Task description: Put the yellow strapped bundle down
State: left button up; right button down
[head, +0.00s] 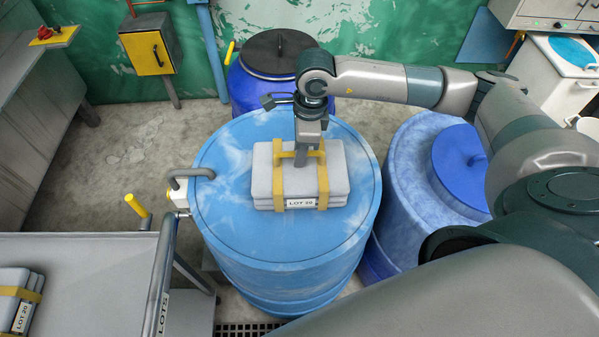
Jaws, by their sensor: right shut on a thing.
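The yellow strapped bundle (297,185) is a stack of pale grey folded slabs with yellow straps, a yellow top handle and a "LOT" label on its front. It is over the middle of the light blue drum's lid (235,235). I cannot tell whether its underside touches the lid or hangs just above it. My right gripper (301,156) points down from above and is shut on the handle of the bundle; its fingertips are partly hidden by the handle. My left gripper is not in view.
A grey cart (95,255) labelled "LOTS" at lower left carries another strapped bundle (20,298). A bent grey pipe (188,174) reaches the drum's left rim. A dark-lidded blue drum (278,55) stands behind, and another blue drum (420,185) stands close on the right.

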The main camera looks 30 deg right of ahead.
jog(key=shift+w+r, duration=0.1)
dwell(0.6)
jog(key=shift+r+b, duration=1.35)
jog(key=shift+r, duration=0.55)
jog(key=s+d+r+b, duration=0.5)
jog(key=s+d+r, duration=0.2)
jog(key=s+d, duration=0.1)
jog(key=shift+s, duration=0.2)
jog(key=shift+d, duration=0.1)
jog(key=shift+w, duration=0.1)
